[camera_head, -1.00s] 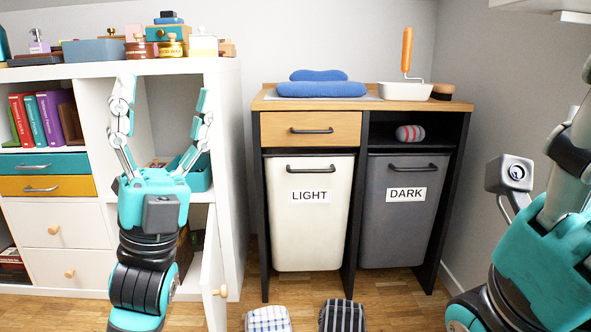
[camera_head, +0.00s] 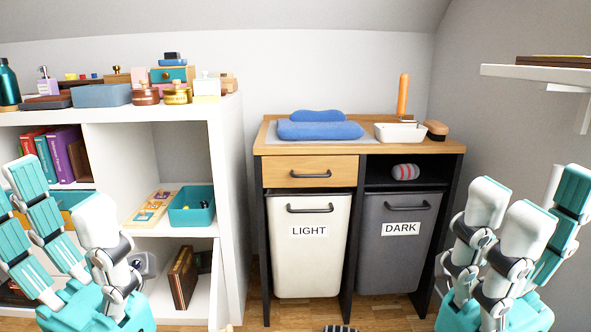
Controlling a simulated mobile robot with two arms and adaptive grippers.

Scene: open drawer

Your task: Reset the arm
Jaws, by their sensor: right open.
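My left gripper (camera_head: 67,205) is at the lower left, in front of the shelf unit. Its teal and white fingers point up, spread apart with nothing between them. My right gripper (camera_head: 540,205) is at the lower right, beside the cabinet and in front of the grey wall. Its fingers point up, apart and empty. Both grippers are clear of the furniture as far as I can see; most of both arms is out of view.
A cabinet with a shut wooden drawer (camera_head: 283,172) holds a LIGHT bin (camera_head: 310,262) and a DARK bin (camera_head: 397,262). The white shelf unit (camera_head: 228,190) stands left. A wall shelf (camera_head: 540,72) juts out above my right gripper.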

